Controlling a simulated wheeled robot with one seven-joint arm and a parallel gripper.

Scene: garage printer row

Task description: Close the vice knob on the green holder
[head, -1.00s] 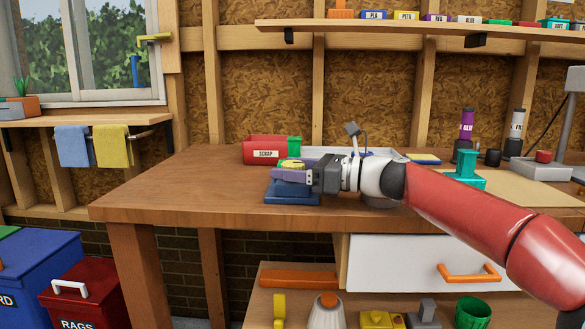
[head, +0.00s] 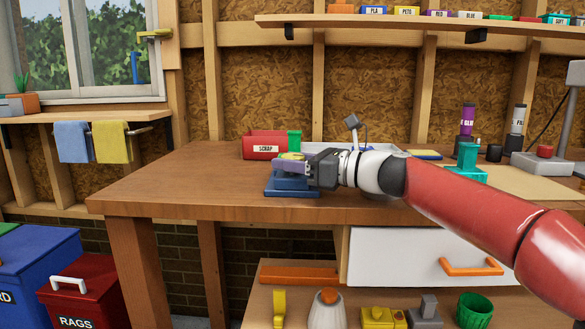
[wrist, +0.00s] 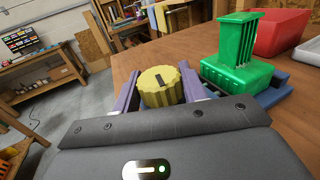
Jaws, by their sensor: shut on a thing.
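The green holder (wrist: 236,66) stands upright on the bench, with its ribbed upper part and a blue base (wrist: 272,93) in the wrist view. In the head view its top (head: 294,141) shows behind my gripper. The vice knob (wrist: 161,86) is yellow and ridged, with a dark mark on its top face. My gripper (wrist: 160,90) has one purple finger on each side of the knob and is shut on it. In the head view my gripper (head: 291,163) covers most of the knob, above the blue base (head: 292,187).
The red scrap bin (head: 268,149) stands just behind the holder. A pale tray (head: 345,147) lies to its right, partly behind my arm. A teal object (head: 467,163) stands farther right. The bench top (head: 185,185) is clear to the left.

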